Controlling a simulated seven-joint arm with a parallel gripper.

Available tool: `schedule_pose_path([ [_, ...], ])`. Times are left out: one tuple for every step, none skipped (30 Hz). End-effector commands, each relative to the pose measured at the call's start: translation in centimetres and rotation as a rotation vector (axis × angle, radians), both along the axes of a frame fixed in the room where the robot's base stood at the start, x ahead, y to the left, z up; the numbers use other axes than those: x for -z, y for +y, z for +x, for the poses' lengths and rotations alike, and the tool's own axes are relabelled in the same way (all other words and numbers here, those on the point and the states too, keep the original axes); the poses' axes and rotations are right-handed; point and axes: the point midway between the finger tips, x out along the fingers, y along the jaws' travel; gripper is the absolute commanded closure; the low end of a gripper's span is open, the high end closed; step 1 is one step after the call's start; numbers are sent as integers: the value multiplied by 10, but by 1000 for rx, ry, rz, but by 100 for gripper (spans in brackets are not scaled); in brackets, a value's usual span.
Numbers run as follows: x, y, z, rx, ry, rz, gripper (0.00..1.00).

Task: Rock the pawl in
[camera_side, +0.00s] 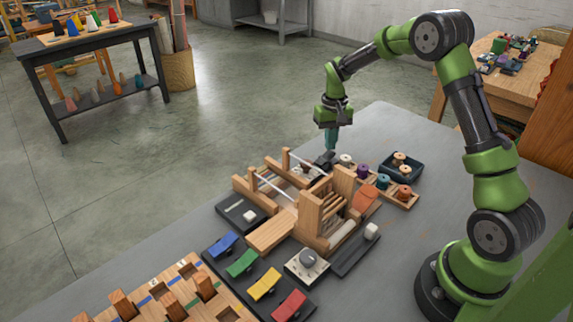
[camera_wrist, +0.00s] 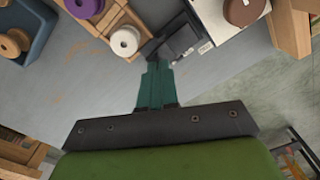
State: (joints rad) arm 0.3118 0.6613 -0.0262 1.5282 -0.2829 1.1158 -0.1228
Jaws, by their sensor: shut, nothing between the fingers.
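My gripper (camera_side: 331,140) points down above the back end of a small wooden loom (camera_side: 312,210). Its teal fingers are shut together with nothing between them; they also show in the wrist view (camera_wrist: 155,82). A small dark grey part (camera_side: 325,158) sits on the loom's back right corner, just below the fingertips. It also appears in the wrist view (camera_wrist: 178,44), just beyond the fingertips, beside a light-coloured plate. It may be the pawl, but its shape is too small to be sure. I cannot tell whether the fingertips touch it.
A wooden rack of spools (camera_side: 362,170) stands close to the right of the fingers, with a dark tray (camera_side: 402,166) of spools behind it. Coloured rockers (camera_side: 263,284) and a wooden slotted board (camera_side: 180,299) lie in front. The grey table's back part is clear.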

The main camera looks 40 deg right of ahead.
Motion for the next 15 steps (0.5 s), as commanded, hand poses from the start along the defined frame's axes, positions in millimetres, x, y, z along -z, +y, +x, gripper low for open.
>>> schedule_pose_path([
  [0, 0, 0, 0, 0, 0, 100],
  [0, 0, 0, 0, 0, 0, 100],
  [0, 0, 0, 0, 0, 0, 100],
  [0, 0, 0, 0, 0, 0, 100],
  [0, 0, 0, 0, 0, 0, 100],
  [1, 0, 0, 0, 0, 0, 100],
  [1, 0, 0, 0, 0, 0, 100],
  [2, 0, 0, 0, 1, 0, 100],
  [2, 0, 0, 0, 1, 0, 100],
  [3, 0, 0, 0, 1, 0, 100],
  [3, 0, 0, 0, 1, 0, 100],
  [4, 0, 0, 0, 0, 0, 100],
  [4, 0, 0, 0, 0, 0, 100],
  [5, 0, 0, 0, 0, 0, 100],
  [5, 0, 0, 0, 0, 0, 100],
])
